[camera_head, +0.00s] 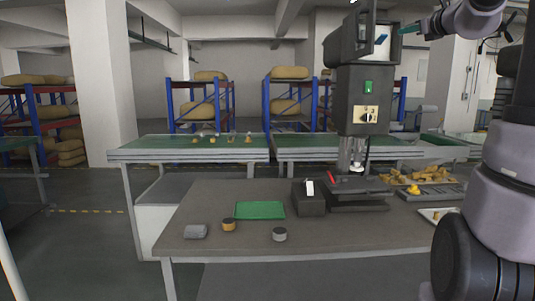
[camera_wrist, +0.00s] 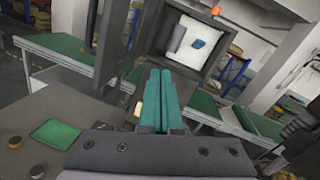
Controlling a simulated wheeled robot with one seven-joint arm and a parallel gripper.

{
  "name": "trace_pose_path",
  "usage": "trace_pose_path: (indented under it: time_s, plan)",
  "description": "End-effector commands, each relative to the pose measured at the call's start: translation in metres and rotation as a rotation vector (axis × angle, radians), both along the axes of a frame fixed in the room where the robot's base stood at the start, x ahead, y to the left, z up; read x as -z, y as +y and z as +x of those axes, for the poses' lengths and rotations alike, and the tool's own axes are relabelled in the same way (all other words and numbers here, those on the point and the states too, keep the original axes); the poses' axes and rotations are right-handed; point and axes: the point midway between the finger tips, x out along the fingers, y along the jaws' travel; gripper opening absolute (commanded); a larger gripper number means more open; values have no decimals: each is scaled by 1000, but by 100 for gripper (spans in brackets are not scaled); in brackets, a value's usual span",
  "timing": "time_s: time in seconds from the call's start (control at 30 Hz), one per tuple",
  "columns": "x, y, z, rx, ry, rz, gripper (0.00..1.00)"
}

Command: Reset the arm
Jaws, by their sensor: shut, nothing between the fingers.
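My arm (camera_head: 497,185) rises along the right side of the head view and reaches left at the top. My gripper (camera_head: 408,29) is beside the open box (camera_head: 346,45) on top of the dark machine, with its teal fingers pointing toward it. In the wrist view the teal fingers (camera_wrist: 160,88) lie together, shut and empty. Beyond them is the open box (camera_wrist: 213,22) with a white inside, holding a blue piece (camera_wrist: 198,43) and a grey piece (camera_wrist: 177,39). Whether the fingertips touch the box cannot be told.
The machine (camera_head: 364,95) stands on a grey table (camera_head: 190,215). A dark box (camera_head: 308,204) stands near the machine. Green-topped benches (camera_head: 200,150) stand behind.

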Motion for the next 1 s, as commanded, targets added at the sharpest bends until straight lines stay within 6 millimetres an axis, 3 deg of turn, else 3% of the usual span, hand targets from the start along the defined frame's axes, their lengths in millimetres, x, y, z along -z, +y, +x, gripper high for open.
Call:
trace_pose_path:
  time_s: [0.27, 0.37, 0.53, 0.7, 0.8, 1.0]
  plan:
    - [40, 88, -48, -192, 75, -391, 0]
    - [68, 129, -83, -310, 99, -626, 0]
    - [140, 186, -171, -587, 105, -1179, 0]
    - [206, 196, -247, -840, 66, -1696, 0]
    - [230, 189, -275, -946, 41, -1915, 0]
    - [250, 178, -297, -1040, 16, -2116, 0]
